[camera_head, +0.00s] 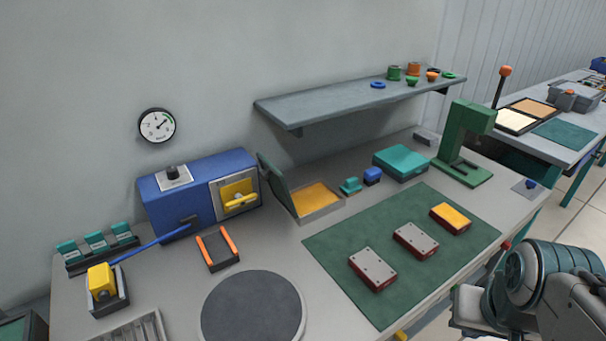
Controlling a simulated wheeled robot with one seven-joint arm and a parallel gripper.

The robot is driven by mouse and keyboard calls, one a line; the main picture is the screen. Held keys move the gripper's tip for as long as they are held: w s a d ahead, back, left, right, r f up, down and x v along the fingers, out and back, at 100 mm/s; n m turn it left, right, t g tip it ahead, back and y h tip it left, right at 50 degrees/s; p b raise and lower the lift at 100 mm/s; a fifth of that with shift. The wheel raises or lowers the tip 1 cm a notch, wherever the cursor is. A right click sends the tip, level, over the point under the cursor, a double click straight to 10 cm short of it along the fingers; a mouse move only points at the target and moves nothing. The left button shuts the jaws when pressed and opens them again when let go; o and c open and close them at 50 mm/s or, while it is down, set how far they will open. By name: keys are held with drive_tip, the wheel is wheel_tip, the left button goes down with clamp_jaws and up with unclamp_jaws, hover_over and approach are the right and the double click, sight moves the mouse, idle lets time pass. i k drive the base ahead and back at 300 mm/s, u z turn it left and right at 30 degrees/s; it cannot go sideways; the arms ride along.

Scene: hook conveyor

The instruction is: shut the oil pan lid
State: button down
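The oil pan appears to be the shallow grey tray (322,210) with amber contents, standing on the bench near the wall. Its grey-green lid (272,182) stands open, tilted up at the tray's left side. My arm shows at the lower right, beyond the bench's front edge and well apart from the pan. A grey end part there may be my gripper (470,308); its fingers are not clear, and I cannot tell whether it is open or shut.
A blue box machine (195,192) stands left of the lid. Small teal (350,186) and blue (372,175) pieces and a teal box (401,162) sit right of the pan. A wall shelf (340,103) overhangs behind. A green mat (340,255) with three blocks lies in front.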

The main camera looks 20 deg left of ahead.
sight(278, 183)
drive_tip(key=z, duration=0.05)
drive_tip(key=k, duration=0.6)
drive_tip(key=u, duration=1.2)
drive_tip(key=i, duration=0.5)
drive_tip(key=z, duration=0.05)
